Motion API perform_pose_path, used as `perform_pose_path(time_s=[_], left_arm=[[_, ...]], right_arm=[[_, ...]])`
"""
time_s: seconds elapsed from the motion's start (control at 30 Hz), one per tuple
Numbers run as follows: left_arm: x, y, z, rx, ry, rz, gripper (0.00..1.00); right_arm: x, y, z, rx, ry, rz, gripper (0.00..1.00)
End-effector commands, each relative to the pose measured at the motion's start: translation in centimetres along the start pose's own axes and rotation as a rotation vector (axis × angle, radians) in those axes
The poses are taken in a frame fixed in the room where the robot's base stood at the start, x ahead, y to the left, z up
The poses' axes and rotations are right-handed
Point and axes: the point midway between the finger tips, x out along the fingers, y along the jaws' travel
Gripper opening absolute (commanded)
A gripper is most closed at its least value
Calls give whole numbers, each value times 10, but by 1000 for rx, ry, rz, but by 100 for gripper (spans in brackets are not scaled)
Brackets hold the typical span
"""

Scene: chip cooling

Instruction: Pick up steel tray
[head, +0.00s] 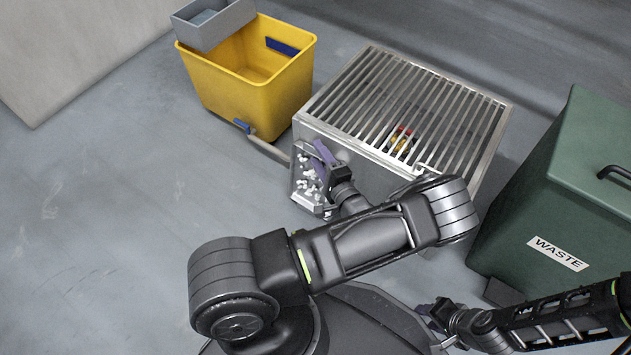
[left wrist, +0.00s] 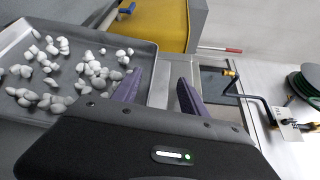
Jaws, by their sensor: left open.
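The steel tray (left wrist: 28,112) is a shallow grey metal tray holding many white lumps; it fills the left of the left wrist view. In the head view the tray (head: 306,201) shows partly at the front left of the steel grate unit, partly covered by my gripper. My left gripper (head: 323,168) is at the tray's right side. Its two purple fingers are apart in the left wrist view (left wrist: 160,92), by the tray's right edge; I cannot tell whether the rim lies between them. My right gripper (head: 428,312) is low at right, its fingers mostly hidden.
The steel unit with a barred grate (head: 372,92) stands behind the tray, with small red and yellow items under the bars. A yellow bin (head: 235,96) with a grey box (head: 222,28) on its rim is at back left. A green waste bin (head: 535,215) stands right. Floor at left is clear.

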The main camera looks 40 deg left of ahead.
Motion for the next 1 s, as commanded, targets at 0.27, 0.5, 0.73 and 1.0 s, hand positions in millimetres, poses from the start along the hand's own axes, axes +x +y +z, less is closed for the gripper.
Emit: perform_pose_path(time_s=[0.27,0.5,0.73,1.0], left_arm=[[0,0,0,0,0,0,51],[-1,0,0,0,0,0,46],[-1,0,0,0,0,0,27],[-1,0,0,0,0,0,5]], right_arm=[[0,0,0,0,0,0,36],[0,0,0,0,0,0,36],[0,0,0,0,0,0,36],[0,0,0,0,0,0,36]])
